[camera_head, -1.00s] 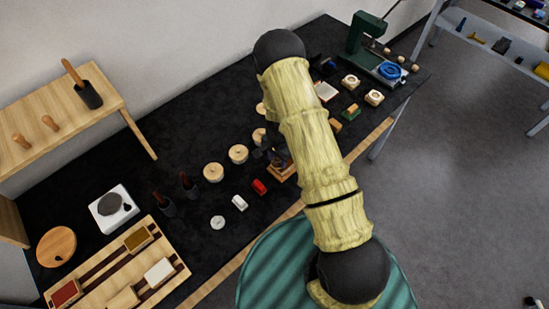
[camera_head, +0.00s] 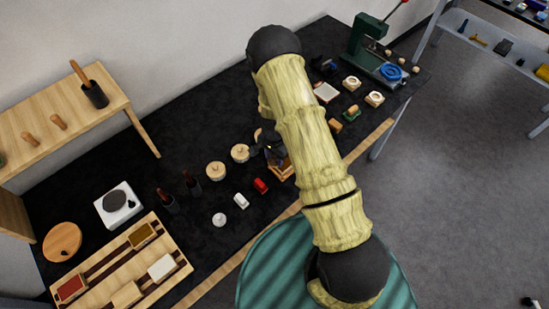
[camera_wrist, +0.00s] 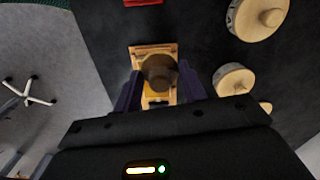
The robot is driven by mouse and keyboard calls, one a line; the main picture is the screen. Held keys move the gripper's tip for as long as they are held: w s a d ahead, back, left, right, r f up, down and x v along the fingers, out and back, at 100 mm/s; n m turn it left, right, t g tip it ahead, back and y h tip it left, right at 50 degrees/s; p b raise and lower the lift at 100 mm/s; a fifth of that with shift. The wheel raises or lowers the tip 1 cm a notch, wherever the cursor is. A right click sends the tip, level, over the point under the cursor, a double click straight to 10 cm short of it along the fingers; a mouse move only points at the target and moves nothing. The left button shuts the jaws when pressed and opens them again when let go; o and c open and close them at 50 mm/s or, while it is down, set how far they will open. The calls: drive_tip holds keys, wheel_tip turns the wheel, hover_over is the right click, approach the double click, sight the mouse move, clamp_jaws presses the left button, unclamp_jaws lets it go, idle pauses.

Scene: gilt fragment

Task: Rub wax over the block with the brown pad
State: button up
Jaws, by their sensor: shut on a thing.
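My gripper (camera_wrist: 161,88) is shut on a round, dull brown piece (camera_wrist: 158,72), which looks like the brown pad. Its purple fingers are on either side of it. Below it in the wrist view is a pale wooden block or holder (camera_wrist: 139,50), partly hidden by the brown piece and the fingers. I cannot tell whether the piece touches the wood. In the head view the wooden block (camera_head: 283,172) is near the table's front edge, with my gripper (camera_head: 274,152) over its back side, partly behind my arm.
Round wooden pots (camera_head: 216,171) stand left of the block. A red piece (camera_head: 261,185) and a white piece (camera_head: 241,201) lie nearby. A wooden tray (camera_head: 100,285) with coloured pads is at lower left. A green press (camera_head: 365,45) stands at far right.

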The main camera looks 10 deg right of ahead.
drive_tip(key=shift+w+r+p, duration=0.1)
drive_tip(key=shift+r+p, duration=1.05)
drive_tip(key=shift+r, duration=1.2)
drive_tip(key=shift+f, duration=0.1)
